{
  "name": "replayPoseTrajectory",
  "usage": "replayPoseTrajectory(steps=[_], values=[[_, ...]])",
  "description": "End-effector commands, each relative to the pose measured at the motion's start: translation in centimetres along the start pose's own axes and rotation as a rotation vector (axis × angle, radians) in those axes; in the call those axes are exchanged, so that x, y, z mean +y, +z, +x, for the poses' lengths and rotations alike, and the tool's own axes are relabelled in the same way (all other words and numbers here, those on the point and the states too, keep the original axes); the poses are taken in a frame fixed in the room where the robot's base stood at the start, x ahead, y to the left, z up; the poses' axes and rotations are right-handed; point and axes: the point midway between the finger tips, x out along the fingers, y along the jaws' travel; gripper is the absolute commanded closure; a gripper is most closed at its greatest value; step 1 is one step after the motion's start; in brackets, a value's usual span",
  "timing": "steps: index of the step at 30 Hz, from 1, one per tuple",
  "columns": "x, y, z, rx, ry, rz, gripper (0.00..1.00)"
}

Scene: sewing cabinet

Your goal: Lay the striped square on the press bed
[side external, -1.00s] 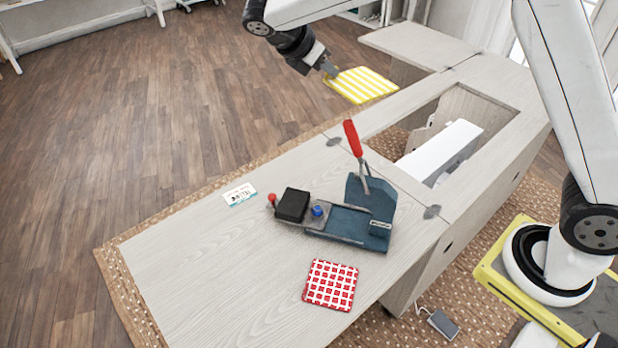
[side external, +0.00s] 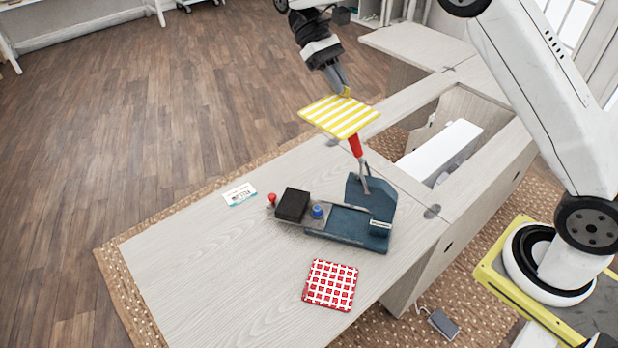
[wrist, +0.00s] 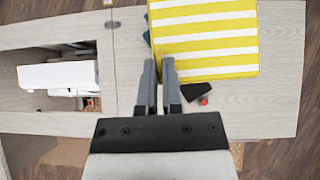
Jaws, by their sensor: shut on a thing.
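The striped square (side external: 338,117) is yellow and white. My gripper (side external: 345,91) is shut on its edge and holds it in the air, in the side view in front of the top of the press's red lever. In the wrist view the striped square (wrist: 205,40) extends beyond my fingertips (wrist: 160,62) and covers most of the press. The blue press (side external: 345,215) stands on the cabinet top, its red lever (side external: 356,145) upright. Its flat press bed (side external: 350,222) looks empty in the side view.
A red-and-white checked square (side external: 330,285) lies on the cabinet top (side external: 200,270) near the press. A small card (side external: 239,194) lies left of the press. A white sewing machine (side external: 438,150) sits in the cabinet opening. The front left of the top is clear.

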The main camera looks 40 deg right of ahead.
Motion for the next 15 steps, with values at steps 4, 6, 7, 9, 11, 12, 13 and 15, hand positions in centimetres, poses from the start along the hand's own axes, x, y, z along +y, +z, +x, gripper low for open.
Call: replayPoseTrajectory(steps=[4,6,7,9,11,12,13,15], values=[[-0.1,0.2,-0.1,0.001,-0.122,0.12,1.0],[-0.2,0.3,-0.2,0.0,-0.182,0.179,1.0],[-0.2,0.4,-0.3,0.003,-0.208,0.206,1.0],[-0.4,0.5,-0.5,0.002,-0.27,0.267,1.0],[-0.4,0.7,-0.7,0.003,-0.327,0.324,1.0],[-0.5,0.8,-0.9,0.002,-0.365,0.362,1.0],[-0.5,0.9,-1.0,0.003,-0.393,0.39,1.0],[-0.6,1.0,-1.3,0.002,-0.461,0.457,1.0]])
